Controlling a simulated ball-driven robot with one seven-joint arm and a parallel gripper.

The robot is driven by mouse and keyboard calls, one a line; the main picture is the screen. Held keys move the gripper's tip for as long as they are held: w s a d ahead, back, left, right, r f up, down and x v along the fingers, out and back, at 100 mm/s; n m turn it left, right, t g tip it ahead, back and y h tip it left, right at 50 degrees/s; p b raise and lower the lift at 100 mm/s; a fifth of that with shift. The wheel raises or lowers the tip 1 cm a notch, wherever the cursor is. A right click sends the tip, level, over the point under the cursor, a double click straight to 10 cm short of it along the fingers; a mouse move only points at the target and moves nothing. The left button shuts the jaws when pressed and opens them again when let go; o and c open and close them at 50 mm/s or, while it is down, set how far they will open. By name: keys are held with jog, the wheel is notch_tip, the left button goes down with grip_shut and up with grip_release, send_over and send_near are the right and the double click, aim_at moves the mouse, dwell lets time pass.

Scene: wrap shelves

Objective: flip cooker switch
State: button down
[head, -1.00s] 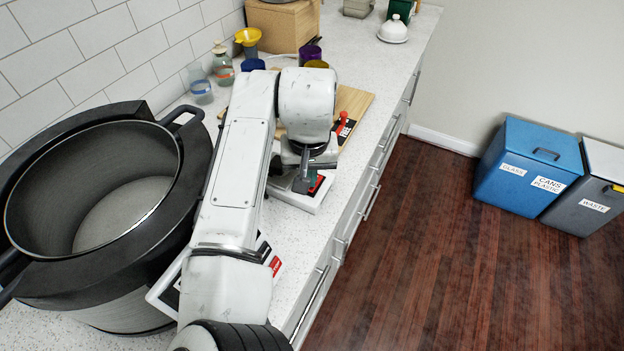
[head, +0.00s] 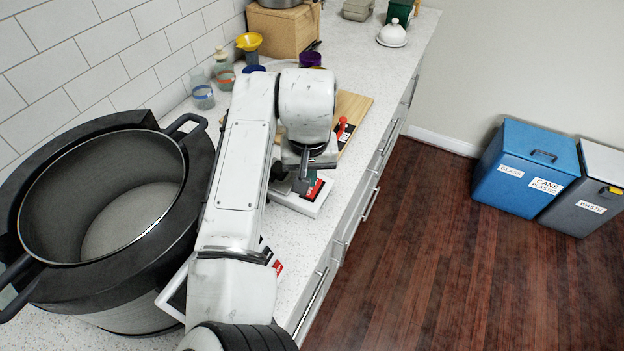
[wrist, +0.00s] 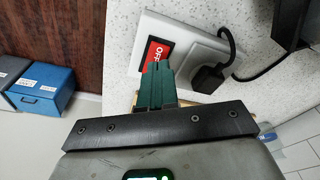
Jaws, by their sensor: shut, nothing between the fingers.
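A white switch panel (head: 311,205) with a red label lies on the counter under my gripper. In the wrist view the panel (wrist: 205,47) has a red label (wrist: 158,52) reading "OFF", with a black plug (wrist: 208,78) beside it. My gripper (wrist: 158,68) is shut and empty, its green fingers pointing at the panel near the label. It also shows in the head view (head: 302,186). The fingers partly cover the label's lower area, and I cannot tell whether they touch it. A large dark cooker pot (head: 48,160) stands at the left.
A second white panel (head: 172,298) lies beside the cooker, partly hidden by my arm. Jars (head: 203,95) stand by the wall. Blue (head: 525,165) and grey bins stand on the floor.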

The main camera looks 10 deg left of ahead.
aim_at(310, 193)
notch_tip(310, 193, up, 4)
jog(key=p, duration=0.3)
jog(key=shift+r+p, duration=0.25)
jog(key=shift+p, duration=0.15)
jog(key=s+d+f+m+t+h, duration=0.1)
jog(key=s+d+f+m+h, duration=0.3)
jog(key=d, duration=1.2)
jog(key=s+d+f+n, duration=0.15)
jog(key=d+f, duration=0.35)
jog(key=d, duration=1.1)
jog(key=s+d+f+g+y, duration=0.1)
jog(key=s+d+f, duration=0.25)
jog(key=s, duration=0.65)
jog(key=s+d+f+y, duration=0.15)
jog(key=s+f, duration=0.35)
jog(key=s, duration=0.6)
jog(key=s+a+b, duration=0.1)
jog(key=s+a, duration=0.3)
jog(key=s, duration=0.4)
jog(key=shift+f+g+y, duration=0.35)
jog(key=shift+g+y, duration=0.05)
jog(key=shift+y, duration=0.05)
jog(key=shift+s, duration=0.1)
